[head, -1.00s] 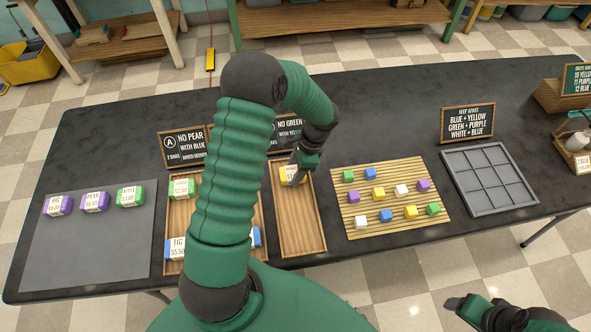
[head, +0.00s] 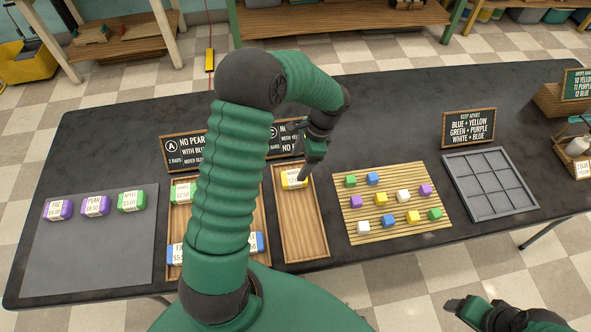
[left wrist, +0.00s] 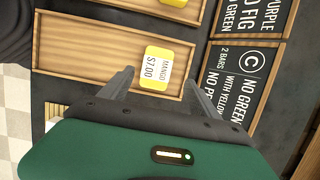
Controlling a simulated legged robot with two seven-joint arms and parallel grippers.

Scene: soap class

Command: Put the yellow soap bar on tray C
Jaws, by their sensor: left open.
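The yellow soap bar (head: 294,178), labelled MANGO $7.00 in the left wrist view (left wrist: 155,77), lies flat near the far end of a wooden tray (head: 303,228). In the left wrist view this tray (left wrist: 75,50) is beside the sign with the letter C (left wrist: 250,62). My left gripper (head: 306,172) is open and empty, just right of and above the bar, apart from it. In the left wrist view the bar shows between and beyond the two fingers. My right gripper (head: 466,308) is at the bottom right, away from the trays; its jaw gap is unclear.
My left arm hides much of the trays to the left, where green and blue bars (head: 257,242) show. Another yellow bar (left wrist: 176,2) is cut off in the wrist view. A grey mat (head: 90,250) holds three bars; a slatted board (head: 400,232) holds several cubes.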

